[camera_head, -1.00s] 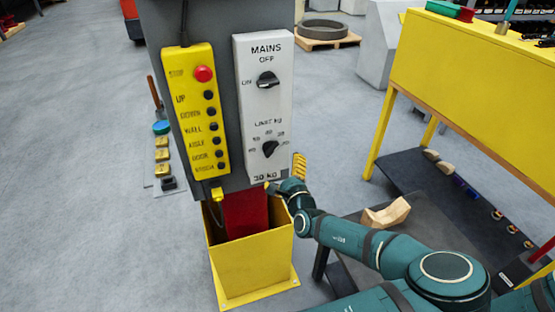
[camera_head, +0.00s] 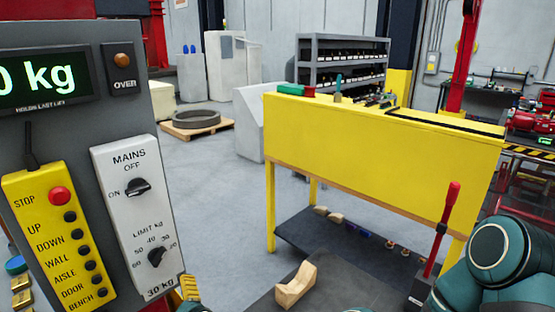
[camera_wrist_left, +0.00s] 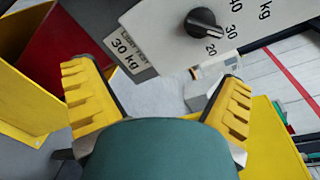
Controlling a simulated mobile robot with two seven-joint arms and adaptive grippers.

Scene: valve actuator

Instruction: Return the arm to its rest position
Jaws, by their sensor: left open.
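My left gripper (camera_wrist_left: 155,75) is open and empty in the left wrist view, its two yellow ribbed fingers spread apart. Beyond the fingertips is the lower end of the white MAINS panel (camera_wrist_left: 240,30), with its black limit knob (camera_wrist_left: 203,22) and 30 kg label. In the head view only a yellow finger of the left gripper (camera_head: 190,288) shows, by the lower corner of the white panel (camera_head: 130,205). Whether it touches the panel cannot be told. A teal arm link of mine (camera_head: 500,258) fills the lower right. My right gripper is not seen.
A yellow button box (camera_head: 55,240) hangs left of the white panel, under a green weight display (camera_head: 40,80). A yellow bench (camera_head: 380,150) stands at centre right. A curved wooden block (camera_head: 295,285) lies low in front. Open floor (camera_head: 220,180) lies between.

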